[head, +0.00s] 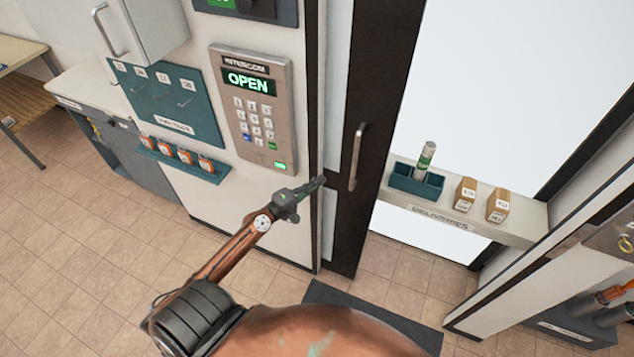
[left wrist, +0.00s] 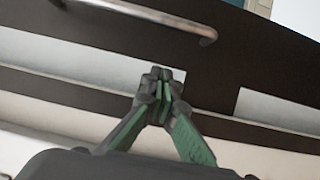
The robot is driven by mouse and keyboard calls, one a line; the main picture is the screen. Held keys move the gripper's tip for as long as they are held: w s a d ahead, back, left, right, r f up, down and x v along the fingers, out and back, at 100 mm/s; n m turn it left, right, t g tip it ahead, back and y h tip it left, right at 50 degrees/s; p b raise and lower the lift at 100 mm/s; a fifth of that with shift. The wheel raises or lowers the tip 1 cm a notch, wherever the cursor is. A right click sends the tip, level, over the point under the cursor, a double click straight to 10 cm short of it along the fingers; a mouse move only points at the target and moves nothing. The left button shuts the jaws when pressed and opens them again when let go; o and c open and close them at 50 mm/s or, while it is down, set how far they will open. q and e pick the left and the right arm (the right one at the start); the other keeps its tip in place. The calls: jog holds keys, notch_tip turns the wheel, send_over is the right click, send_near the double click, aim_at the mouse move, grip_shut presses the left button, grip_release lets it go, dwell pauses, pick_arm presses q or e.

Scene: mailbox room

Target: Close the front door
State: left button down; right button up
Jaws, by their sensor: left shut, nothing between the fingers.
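The front door (head: 378,105) has a dark frame with pale glass panels and stands open, seen at a steep angle beside the intercom wall. Its vertical metal handle (head: 356,157) is on the dark stile facing the opening. My left gripper (head: 322,182) is shut and empty, its tips in front of the door, left of the handle and near its lower end. In the left wrist view the shut fingertips (left wrist: 163,73) point at the door's dark frame (left wrist: 225,70), with the handle (left wrist: 150,13) apart from them. Contact with the door cannot be told. My right gripper is not in view.
An intercom keypad (head: 254,108) reading OPEN is on the wall left of the door. A key board (head: 168,95) hangs further left. A deliveries shelf (head: 520,222) with boxes and a blue holder shows through the opening. A dark mat (head: 335,297) lies on the floor.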

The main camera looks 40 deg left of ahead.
pick_arm(q)
jog(key=w+d+p, duration=0.4)
jog(key=w+d, duration=0.1)
jog(key=w, duration=0.1)
jog(key=shift+w+d, duration=0.2)
jog(key=shift+w, duration=0.1)
